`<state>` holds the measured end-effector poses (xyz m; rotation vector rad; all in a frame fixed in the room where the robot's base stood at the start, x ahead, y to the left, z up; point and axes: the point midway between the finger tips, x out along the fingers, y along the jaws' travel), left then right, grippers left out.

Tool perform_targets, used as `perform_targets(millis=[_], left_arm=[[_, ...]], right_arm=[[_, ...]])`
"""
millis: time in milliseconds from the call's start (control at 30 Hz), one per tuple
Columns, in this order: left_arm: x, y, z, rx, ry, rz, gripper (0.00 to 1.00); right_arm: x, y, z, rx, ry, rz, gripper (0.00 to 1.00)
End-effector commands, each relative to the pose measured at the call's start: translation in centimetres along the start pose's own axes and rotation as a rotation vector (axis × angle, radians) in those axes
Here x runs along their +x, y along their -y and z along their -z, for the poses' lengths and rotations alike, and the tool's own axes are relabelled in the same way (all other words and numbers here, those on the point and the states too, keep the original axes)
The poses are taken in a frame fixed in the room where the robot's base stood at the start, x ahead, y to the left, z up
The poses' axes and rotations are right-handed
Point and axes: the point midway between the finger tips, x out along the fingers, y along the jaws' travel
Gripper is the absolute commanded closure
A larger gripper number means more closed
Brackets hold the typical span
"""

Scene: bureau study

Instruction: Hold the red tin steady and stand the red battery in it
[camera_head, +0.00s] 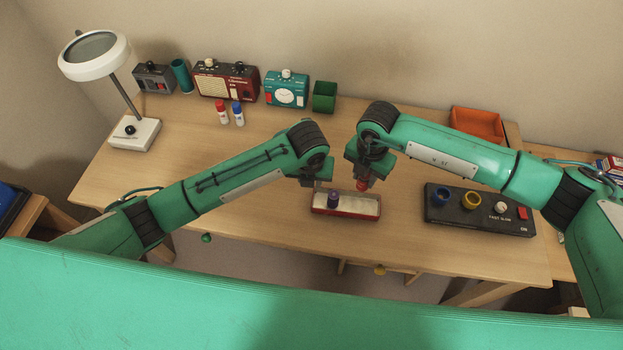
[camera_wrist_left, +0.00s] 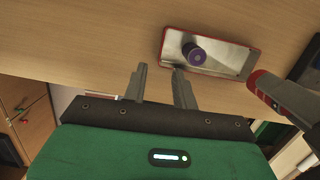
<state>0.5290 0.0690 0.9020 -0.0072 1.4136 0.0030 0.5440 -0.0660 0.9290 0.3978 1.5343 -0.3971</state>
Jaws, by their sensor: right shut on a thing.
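The red tin (camera_head: 346,213) is a shallow, pale-floored tray on the desk; it also shows in the left wrist view (camera_wrist_left: 225,67). A purple battery (camera_head: 334,198) stands upright in its left part, also in the left wrist view (camera_wrist_left: 194,54). My right gripper (camera_head: 365,178) is shut on the red battery (camera_head: 363,185) and holds it above the tin's right part. My left gripper (camera_head: 318,184) is at the tin's left end. In the left wrist view its fingers (camera_wrist_left: 159,72) are apart, one tip overlapping the tin's edge; contact is unclear.
A black control box (camera_head: 478,222) with knobs sits right of the tin. An orange tray (camera_head: 477,124) is behind it. The desk left of the tin is clear.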

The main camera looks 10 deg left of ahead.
Motion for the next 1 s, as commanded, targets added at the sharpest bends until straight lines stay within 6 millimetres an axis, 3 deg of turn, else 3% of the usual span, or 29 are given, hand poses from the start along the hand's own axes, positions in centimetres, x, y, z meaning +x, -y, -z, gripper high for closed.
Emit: perform_targets(millis=[167,700,1000], left_arm=[[0.9,0.5,0.4,0.024,-0.013,-0.002,0.72],[10.1,0.4,0.4,0.02,-0.011,-0.001,0.72],[11.7,0.4,0.4,0.02,-0.008,-0.001,0.72]], right_arm=[[0.0,0.0,0.0,0.0,0.0,0.0,0.96],[0.0,0.0,0.0,0.0,0.0,0.0,0.96],[0.0,0.0,0.0,0.0,0.0,0.0,0.96]])
